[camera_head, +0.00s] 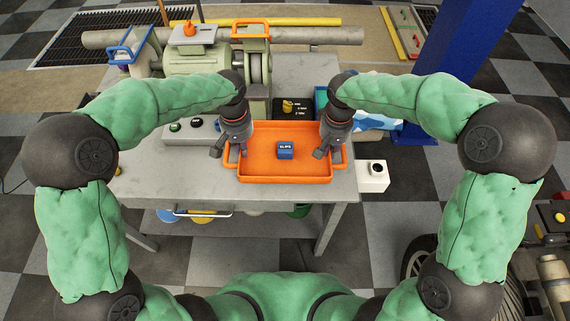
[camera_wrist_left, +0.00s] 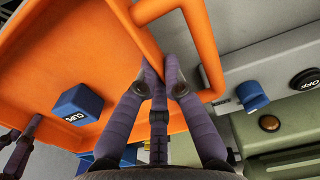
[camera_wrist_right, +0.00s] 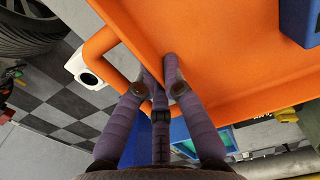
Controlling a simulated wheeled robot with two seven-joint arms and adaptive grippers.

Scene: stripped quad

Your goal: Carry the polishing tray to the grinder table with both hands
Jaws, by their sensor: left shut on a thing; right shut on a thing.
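The polishing tray (camera_head: 262,165) is orange, with a loop handle at each end and a small blue box (camera_head: 285,150) inside it. In the head view it appears level over the front of the grey grinder table (camera_head: 170,185); I cannot tell whether it rests on the top. My left gripper (camera_head: 232,157) is shut on the tray's left end, and its fingers straddle the rim beside the handle in the left wrist view (camera_wrist_left: 163,88). My right gripper (camera_head: 325,153) is shut on the right end, likewise at the rim in the right wrist view (camera_wrist_right: 162,88).
A green bench grinder (camera_head: 200,62) stands at the back of the table. A control box with knobs (camera_head: 188,130) is left of the tray. A white box with a black button (camera_head: 372,176) is at the table's right edge. A blue post (camera_head: 465,60) rises at the right.

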